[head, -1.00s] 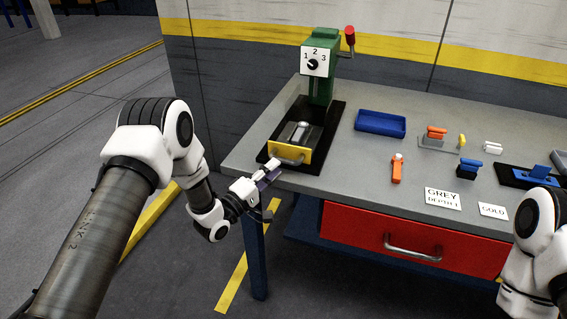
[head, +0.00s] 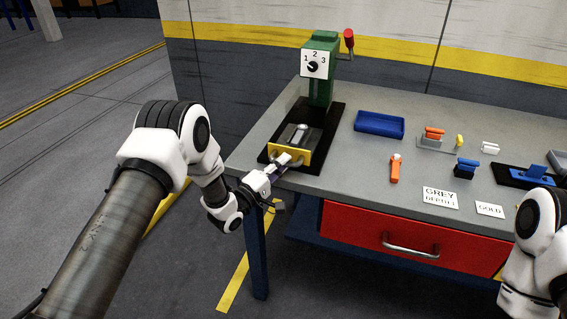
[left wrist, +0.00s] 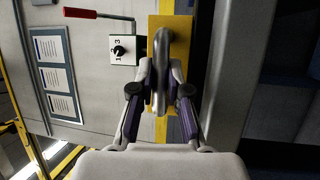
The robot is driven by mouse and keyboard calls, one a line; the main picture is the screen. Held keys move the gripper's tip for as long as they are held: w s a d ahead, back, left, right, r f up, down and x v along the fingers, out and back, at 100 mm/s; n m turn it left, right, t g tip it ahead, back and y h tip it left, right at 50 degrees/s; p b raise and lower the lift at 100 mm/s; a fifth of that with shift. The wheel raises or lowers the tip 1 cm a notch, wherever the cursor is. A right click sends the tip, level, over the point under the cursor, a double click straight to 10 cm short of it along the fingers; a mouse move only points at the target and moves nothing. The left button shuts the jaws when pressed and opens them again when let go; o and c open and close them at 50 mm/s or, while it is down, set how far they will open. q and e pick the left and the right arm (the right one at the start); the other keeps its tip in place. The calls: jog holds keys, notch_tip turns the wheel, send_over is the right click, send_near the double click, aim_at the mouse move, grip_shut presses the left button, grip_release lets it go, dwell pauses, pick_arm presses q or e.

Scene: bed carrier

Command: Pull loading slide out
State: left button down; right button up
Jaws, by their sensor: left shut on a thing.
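The loading slide (head: 297,135) is a grey block with a yellow front plate and a metal bar handle. It sits in the black base of the green press (head: 321,83), at the left end of the table. My left gripper (head: 287,161) is at the yellow front, shut on the handle. In the left wrist view the handle (left wrist: 160,85) lies between the fingers of the left gripper (left wrist: 160,72), in front of the yellow plate (left wrist: 178,32). The fingers partly hide the handle in the head view. My right gripper is out of view.
The press has a 1-2-3 dial (head: 314,65) and a red-knobbed lever (head: 349,38). A blue tray (head: 380,124), an orange tool (head: 395,168) and several small parts lie to the right. A red drawer (head: 370,232) is under the grey table. Floor left of the table is clear.

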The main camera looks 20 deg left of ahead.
pick_arm(q)
jog(key=shift+s+r, duration=0.1)
jog(key=shift+s, duration=0.5)
jog(key=c, duration=1.4)
grip_release()
jog(key=shift+w, duration=0.1)
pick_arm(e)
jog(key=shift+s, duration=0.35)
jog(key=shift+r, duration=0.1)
pick_arm(q)
jog(key=shift+s, duration=0.2)
